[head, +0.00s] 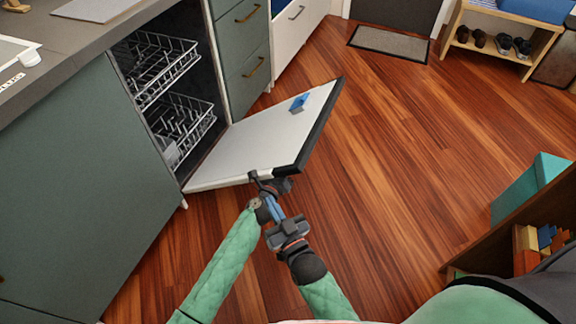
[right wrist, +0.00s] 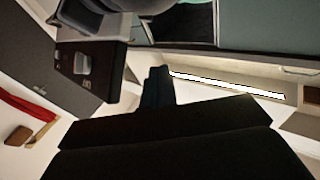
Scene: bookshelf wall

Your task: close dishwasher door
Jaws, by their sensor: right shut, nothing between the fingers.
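The dishwasher door (head: 250,140) hangs open, tilted down and outward, its pale inner face up, with a blue dispenser (head: 300,102) on it. Behind it, the dishwasher's upper rack (head: 155,65) and lower rack (head: 180,125) sit inside the opening. My right gripper (head: 272,207) is shut and empty, just in front of the door's near edge. Its dark fingers also show in the right wrist view (right wrist: 158,75). My left gripper (head: 262,183) is close beside it at the same edge; its fingers are too small and overlapped to judge. I cannot tell if either touches the door.
Green cabinets (head: 75,180) flank the dishwasher under a grey counter (head: 75,40). Wood floor (head: 400,150) is clear to the right of the door. A low shelf with books (head: 545,238) stands at the right; a shoe rack (head: 490,48) and mat (head: 390,43) are farther back.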

